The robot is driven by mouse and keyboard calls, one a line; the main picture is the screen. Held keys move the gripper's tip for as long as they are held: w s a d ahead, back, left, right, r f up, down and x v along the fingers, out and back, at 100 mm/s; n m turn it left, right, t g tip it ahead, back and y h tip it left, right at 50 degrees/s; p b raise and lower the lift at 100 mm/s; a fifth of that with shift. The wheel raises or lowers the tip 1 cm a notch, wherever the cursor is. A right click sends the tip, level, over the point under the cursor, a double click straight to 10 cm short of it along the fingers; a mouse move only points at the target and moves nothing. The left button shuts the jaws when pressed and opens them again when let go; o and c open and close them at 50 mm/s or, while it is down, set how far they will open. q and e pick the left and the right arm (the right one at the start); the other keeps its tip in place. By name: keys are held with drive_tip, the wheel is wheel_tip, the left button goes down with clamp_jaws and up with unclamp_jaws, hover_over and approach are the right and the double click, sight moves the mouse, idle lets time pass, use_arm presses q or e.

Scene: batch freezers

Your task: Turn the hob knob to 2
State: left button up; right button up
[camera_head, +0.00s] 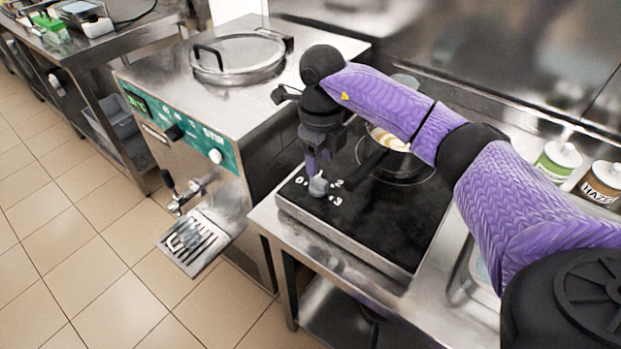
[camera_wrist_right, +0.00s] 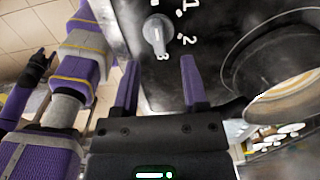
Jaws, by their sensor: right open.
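The grey hob knob (camera_head: 318,187) sits on the front left corner of the black hob (camera_head: 385,225), with white numbers around it. In the right wrist view the knob (camera_wrist_right: 156,34) has a raised bar, with one end close to the 3; the 2 is to its right. My right gripper (camera_head: 319,168) is over the knob, fingers pointing down. In the right wrist view its two purple fingers (camera_wrist_right: 158,75) are apart with nothing between them, and the knob lies beyond their tips.
A pan (camera_wrist_right: 275,80) stands on the hob behind the knob, partly hidden by my right arm in the head view. A batch freezer (camera_head: 205,110) with a spout and drip tray stands to the left. Tubs (camera_head: 558,160) stand at the right.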

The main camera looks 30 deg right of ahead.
sight(319, 179)
wheel_tip(319, 179, down, 5)
drive_tip(key=shift+r+b, duration=0.1)
drive_tip(key=shift+b, duration=0.2)
clamp_jaws()
